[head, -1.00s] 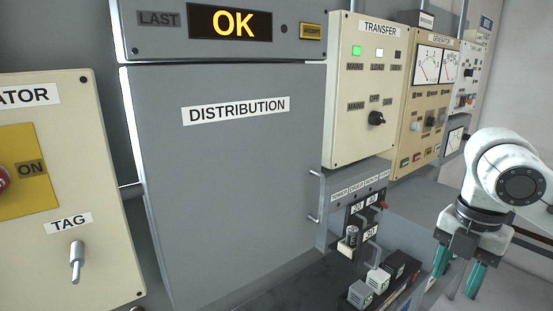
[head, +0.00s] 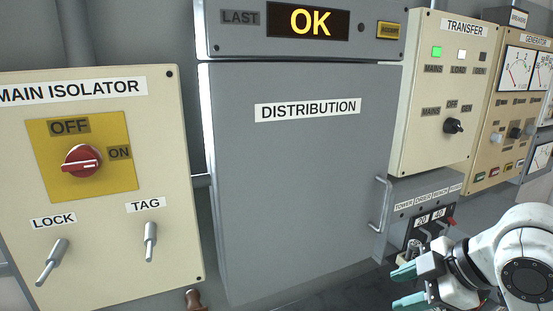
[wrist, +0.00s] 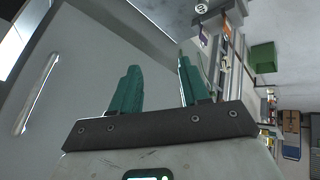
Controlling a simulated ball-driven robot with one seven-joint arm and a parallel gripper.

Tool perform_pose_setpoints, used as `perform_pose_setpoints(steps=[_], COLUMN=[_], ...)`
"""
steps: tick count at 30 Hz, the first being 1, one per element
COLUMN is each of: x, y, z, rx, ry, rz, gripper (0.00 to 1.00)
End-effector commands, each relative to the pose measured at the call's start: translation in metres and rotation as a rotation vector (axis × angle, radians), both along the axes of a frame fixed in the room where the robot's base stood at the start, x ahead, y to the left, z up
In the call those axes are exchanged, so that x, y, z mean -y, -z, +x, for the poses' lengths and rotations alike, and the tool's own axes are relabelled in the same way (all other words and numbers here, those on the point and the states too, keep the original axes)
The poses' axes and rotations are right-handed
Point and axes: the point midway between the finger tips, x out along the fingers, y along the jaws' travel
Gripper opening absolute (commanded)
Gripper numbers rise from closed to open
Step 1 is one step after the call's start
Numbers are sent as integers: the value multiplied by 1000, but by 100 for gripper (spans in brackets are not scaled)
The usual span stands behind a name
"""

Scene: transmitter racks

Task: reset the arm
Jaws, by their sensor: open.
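My gripper (head: 407,287) is at the lower right of the head view, with its two teal fingers apart and pointing left. Nothing is between them. In the wrist view my gripper (wrist: 157,85) shows both teal fingers spread and empty. A pale panel with a long handle (wrist: 36,92) fills the left of that view. My white arm covers part of the lower right of the head view.
The main isolator panel (head: 100,215) with its red rotary switch (head: 82,162) is at the left. The transfer panel (head: 435,95) and generator panel (head: 515,110) are at the right. A small fuse panel (head: 420,205) sits below the transfer panel. The cabinet door handle (head: 381,205) sticks out.

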Motion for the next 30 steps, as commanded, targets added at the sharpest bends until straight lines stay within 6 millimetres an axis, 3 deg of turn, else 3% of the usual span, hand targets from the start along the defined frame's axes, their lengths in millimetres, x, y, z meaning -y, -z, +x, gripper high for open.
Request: perform_pose_setpoints(steps=[3,8,14,18,22,27,30], x=[-25,-43,-52,-45,-28,4,18], y=[31,83,163,220,263,291,297], z=[-4,-23,-75,-133,-195,-262,-285], rx=[-48,-159,-342,-470,-559,-604,-607], ry=[143,367,667,886,1080,1269,1330], rz=[140,276,348,319,235,102,50], gripper=[46,46,46,46,46,46,46])
